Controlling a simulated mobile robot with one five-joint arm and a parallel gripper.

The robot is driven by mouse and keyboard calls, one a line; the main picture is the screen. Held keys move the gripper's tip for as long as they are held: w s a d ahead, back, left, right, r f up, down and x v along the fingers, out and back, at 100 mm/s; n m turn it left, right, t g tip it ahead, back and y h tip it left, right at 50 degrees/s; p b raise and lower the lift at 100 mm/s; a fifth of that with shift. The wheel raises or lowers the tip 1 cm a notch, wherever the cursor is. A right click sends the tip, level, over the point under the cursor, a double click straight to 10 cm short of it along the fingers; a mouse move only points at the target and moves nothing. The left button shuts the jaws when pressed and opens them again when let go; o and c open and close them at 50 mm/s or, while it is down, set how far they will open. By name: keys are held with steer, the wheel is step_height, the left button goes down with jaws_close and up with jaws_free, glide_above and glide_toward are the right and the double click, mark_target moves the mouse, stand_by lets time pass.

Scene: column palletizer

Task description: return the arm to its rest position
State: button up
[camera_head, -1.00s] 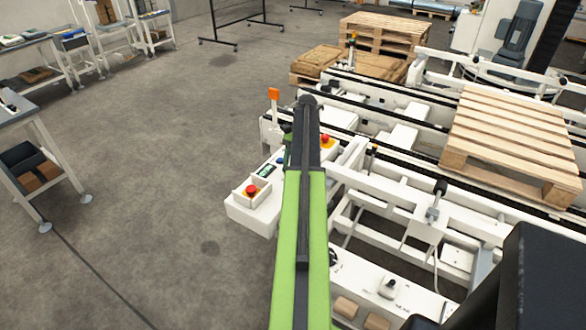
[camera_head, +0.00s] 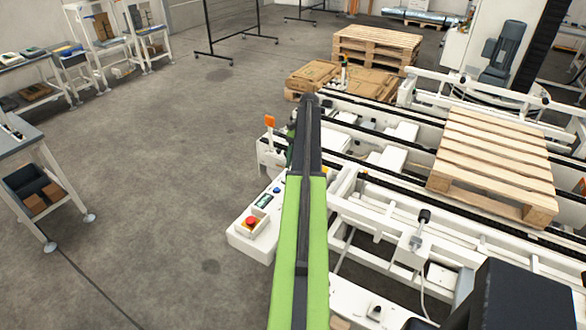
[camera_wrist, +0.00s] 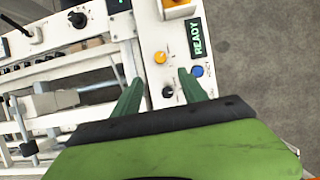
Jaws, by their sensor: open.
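The fingers are over the white control panel (camera_wrist: 150,70), which has a READY display (camera_wrist: 196,37), a blue button (camera_wrist: 197,71), an orange button (camera_wrist: 160,57) and a black knob (camera_wrist: 167,92). I cannot tell whether the fingertips touch the panel. The panel's red stop button (camera_head: 251,223) shows in the head view.
The white conveyor frame (camera_head: 385,195) fills the right side, with a wooden pallet (camera_head: 490,160) on it. Stacked pallets (camera_head: 375,45) and cardboard (camera_head: 335,85) stand behind. Shelves and workbenches (camera_head: 30,140) line the left.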

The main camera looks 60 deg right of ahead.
steer(key=shift+p+v, duration=0.4)
steer(key=shift+v, duration=0.8)
steer(key=shift+w, duration=0.1)
